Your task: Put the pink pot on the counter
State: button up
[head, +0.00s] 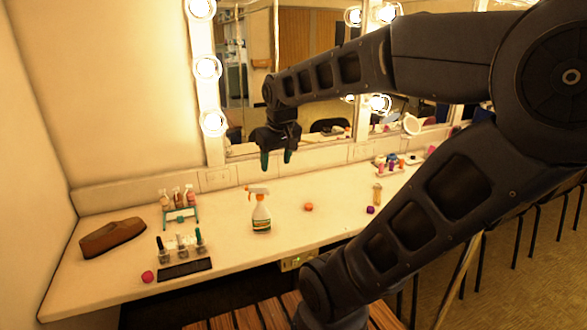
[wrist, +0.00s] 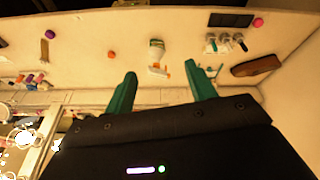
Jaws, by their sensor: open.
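A small round pink pot (head: 148,277) rests on the white counter (head: 330,228), near its front edge at the left, beside a black mat. It also shows in the wrist view (wrist: 258,22) at the top right. My gripper (head: 276,160) is raised above the back of the counter, in front of the mirror, well to the right of the pot. Its green fingers (wrist: 160,75) are spread with nothing between them. Beyond the fingertips in the wrist view is the spray bottle.
The spray bottle (head: 261,214) stands mid-counter. A black mat (head: 185,269), a bottle rack (head: 180,215) and a brown shoe-like object (head: 112,238) are at the left. An orange ball (head: 308,207) and a purple one (head: 370,210) lie right of the bottle. The counter's front middle looks clear.

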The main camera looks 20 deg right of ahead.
jog(key=s+d+m+t, duration=0.1)
jog(key=s+d+m, duration=0.1)
jog(key=s, duration=0.3)
jog(key=shift+s+d+f, duration=0.25)
jog(key=shift+d+f, duration=0.15)
jog(key=shift+d, duration=0.05)
